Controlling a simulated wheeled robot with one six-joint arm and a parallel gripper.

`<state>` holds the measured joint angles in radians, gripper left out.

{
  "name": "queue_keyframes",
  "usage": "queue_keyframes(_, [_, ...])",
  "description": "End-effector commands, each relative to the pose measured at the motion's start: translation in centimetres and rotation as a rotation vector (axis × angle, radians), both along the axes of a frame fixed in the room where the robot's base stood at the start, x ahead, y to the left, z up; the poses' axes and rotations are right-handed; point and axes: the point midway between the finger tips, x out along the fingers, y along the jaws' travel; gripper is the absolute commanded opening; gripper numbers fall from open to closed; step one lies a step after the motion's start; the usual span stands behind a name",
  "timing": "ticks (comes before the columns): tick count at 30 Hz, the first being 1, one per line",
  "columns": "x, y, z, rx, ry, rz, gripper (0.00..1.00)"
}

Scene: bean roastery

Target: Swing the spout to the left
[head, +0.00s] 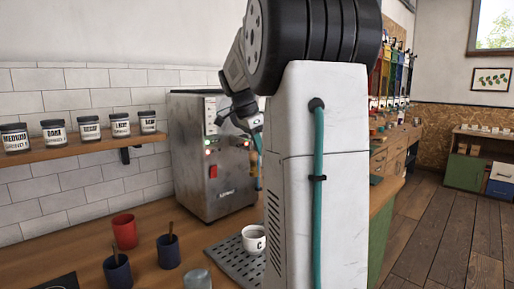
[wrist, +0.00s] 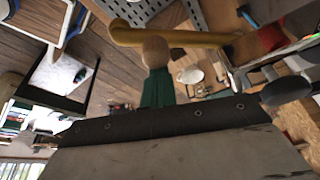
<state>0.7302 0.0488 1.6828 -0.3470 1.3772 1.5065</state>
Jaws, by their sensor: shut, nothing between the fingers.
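The espresso machine (head: 212,155) stands on the wooden counter against the tiled wall. Its brass spout (head: 255,176) shows as a thin strip, mostly hidden behind my arm. My gripper (head: 257,140) is in front of the machine, above the spout, and partly hidden by my arm. In the wrist view its green fingers with tan tips (wrist: 155,52) are together and empty. The tips overlap the spout's near edge; I cannot tell whether they touch.
A white cup (head: 254,239) stands on the slotted drip tray (head: 232,262). A red cup (head: 124,231), two dark blue cups (head: 168,250) and a grey cup (head: 197,279) stand on the counter to the left. A shelf (head: 75,150) holds several labelled jars.

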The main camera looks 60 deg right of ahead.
Motion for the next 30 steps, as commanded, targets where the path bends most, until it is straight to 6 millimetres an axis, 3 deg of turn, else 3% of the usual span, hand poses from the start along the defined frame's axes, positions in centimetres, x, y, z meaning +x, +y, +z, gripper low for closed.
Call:
queue_keyframes(13, [0.1,-0.1,0.0,0.003,-0.003,0.006,0.00])
queue_keyframes(20, [-1.5,-3.0,0.1,0.002,0.000,0.006,0.00])
queue_keyframes(24, [-0.4,-1.6,3.7,-0.001,-0.003,0.014,0.00])
queue_keyframes(30, [0.6,-0.4,7.4,-0.001,-0.003,0.017,0.00])
